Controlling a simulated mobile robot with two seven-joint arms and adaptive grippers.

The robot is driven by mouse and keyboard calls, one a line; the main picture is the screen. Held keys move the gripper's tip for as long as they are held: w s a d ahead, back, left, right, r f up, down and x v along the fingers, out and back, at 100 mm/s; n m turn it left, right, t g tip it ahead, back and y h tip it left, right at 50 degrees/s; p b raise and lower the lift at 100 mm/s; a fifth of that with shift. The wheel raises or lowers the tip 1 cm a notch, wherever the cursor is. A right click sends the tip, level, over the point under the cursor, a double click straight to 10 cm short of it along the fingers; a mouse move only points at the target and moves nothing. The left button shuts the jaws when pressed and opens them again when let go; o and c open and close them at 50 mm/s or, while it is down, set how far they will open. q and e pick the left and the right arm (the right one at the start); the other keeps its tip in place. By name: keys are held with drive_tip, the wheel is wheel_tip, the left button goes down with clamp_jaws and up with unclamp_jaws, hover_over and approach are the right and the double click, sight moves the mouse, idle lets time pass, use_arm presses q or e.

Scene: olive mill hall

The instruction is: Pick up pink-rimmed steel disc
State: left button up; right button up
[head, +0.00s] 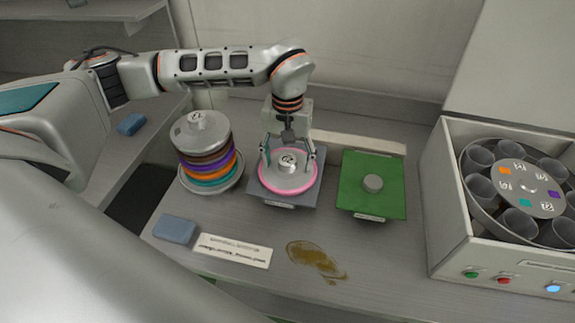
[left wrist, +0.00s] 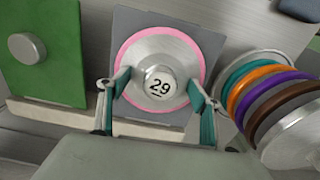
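The pink-rimmed steel disc (head: 297,182) lies flat on a grey square plate (head: 258,198), with a round knob marked 29 at its centre. It also shows in the left wrist view (left wrist: 140,62), with the knob (left wrist: 160,83) facing the camera. My left gripper (head: 288,156) points down over the disc. Its two fingers (left wrist: 160,98) are apart, one on each side of the knob, and the knob looks free between them. How high the fingertips are above the disc is hard to tell. My right gripper does not show.
A stack of coloured-rim discs (head: 209,150) stands close left of the disc. A green plate (head: 371,200) with a small knob lies to the right, and a white machine with cups (head: 500,235) stands further right. A brown spill (head: 316,259) and blue sponge (head: 175,229) lie in front.

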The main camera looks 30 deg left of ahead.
sight(288, 159)
use_arm(q)
drive_tip(key=shift+s+f, duration=0.1)
drive_tip(key=shift+c, duration=1.3)
drive_tip(key=shift+r, duration=0.35)
wheel_tip(288, 159, up, 22)
drive_tip(key=p, duration=0.4)
drive_tip(key=shift+r, duration=0.25)
drive_tip(key=shift+w+d, duration=0.1)
drive_tip(key=shift+w, duration=0.1)
